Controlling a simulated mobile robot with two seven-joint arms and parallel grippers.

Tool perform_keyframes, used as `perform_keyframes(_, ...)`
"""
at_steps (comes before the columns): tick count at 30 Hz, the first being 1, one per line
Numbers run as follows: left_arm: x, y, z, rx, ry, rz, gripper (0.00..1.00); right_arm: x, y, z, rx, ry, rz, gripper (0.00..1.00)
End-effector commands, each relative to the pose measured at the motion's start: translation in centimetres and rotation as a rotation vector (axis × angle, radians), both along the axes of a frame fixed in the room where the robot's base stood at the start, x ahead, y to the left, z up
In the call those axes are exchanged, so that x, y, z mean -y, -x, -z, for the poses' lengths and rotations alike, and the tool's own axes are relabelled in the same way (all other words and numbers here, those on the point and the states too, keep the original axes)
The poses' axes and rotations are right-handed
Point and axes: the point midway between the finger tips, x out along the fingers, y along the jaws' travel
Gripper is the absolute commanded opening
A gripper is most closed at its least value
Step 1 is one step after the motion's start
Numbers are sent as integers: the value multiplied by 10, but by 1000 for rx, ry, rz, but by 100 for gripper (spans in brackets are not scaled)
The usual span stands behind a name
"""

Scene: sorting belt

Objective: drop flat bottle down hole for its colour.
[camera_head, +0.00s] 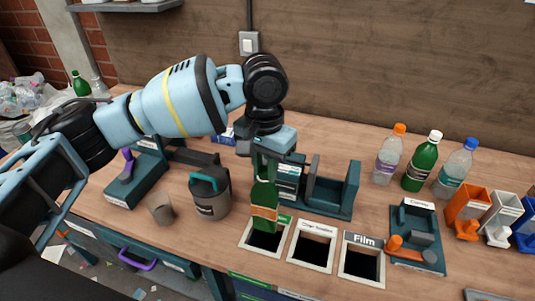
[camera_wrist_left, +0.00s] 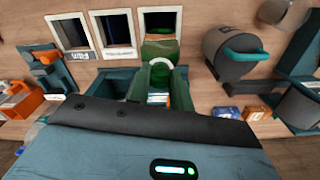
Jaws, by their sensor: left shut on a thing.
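A green flat bottle (camera_head: 264,205) with an orange label hangs upright in my left gripper (camera_head: 268,160), which is shut on its upper part. The bottle is over the leftmost hole (camera_head: 250,244), which has a green-marked frame; its lower end overlaps the dark opening, and I cannot tell whether it is inside. In the left wrist view the green bottle (camera_wrist_left: 159,48) lies in front of the end hole. A middle hole (camera_head: 312,246) and a hole labelled "Film" (camera_head: 361,260) lie to the right. My right gripper is out of view.
A grey canister with a teal handle (camera_head: 210,193) and a small cup (camera_head: 161,208) stand left of the holes. A teal holder (camera_head: 333,190) stands behind them. Clear, green and blue-capped bottles (camera_head: 421,161) and coloured bins (camera_head: 466,209) stand right.

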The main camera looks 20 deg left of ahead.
Motion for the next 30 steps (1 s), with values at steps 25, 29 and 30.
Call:
perform_keyframes(25,0,0,67,0,0,0,0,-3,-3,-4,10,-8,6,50)
perform_keyframes(29,0,0,67,0,0,0,0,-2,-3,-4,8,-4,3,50)
perform_keyframes(30,0,0,67,0,1,0,0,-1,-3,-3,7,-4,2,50)
